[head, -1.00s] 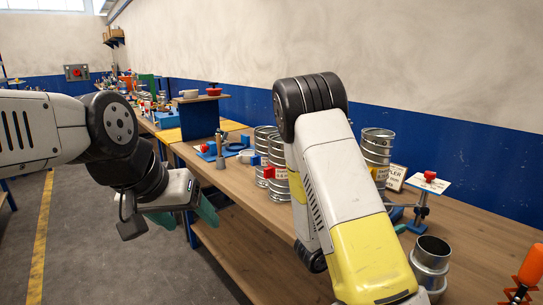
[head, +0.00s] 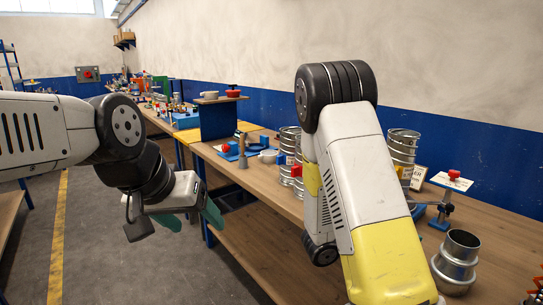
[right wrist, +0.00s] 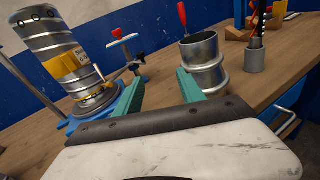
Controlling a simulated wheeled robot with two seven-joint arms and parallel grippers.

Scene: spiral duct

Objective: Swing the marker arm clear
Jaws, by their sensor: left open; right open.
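A ribbed metal duct (right wrist: 52,48) with a yellow band stands on a blue-edged turntable (right wrist: 85,108) at left in the right wrist view. Its top shows in the head view (head: 403,147) beside my right arm. Next to it is a stand with a red knob (right wrist: 117,33); a thin marker arm (right wrist: 115,74) seems to reach from it toward the duct's lower part. Contact cannot be told. The stand also shows in the head view (head: 446,200). My right gripper (right wrist: 163,82) is open and empty, pointing toward the stand. My left gripper (head: 188,214) is open and empty, left of the bench.
A metal collar (right wrist: 202,62) stands close beyond the right finger; it also shows in the head view (head: 457,258). A grey cup holder (right wrist: 254,60) is farther right. More ribbed ducts (head: 290,148) stand behind my right arm. The bench's front (head: 255,195) is mostly clear.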

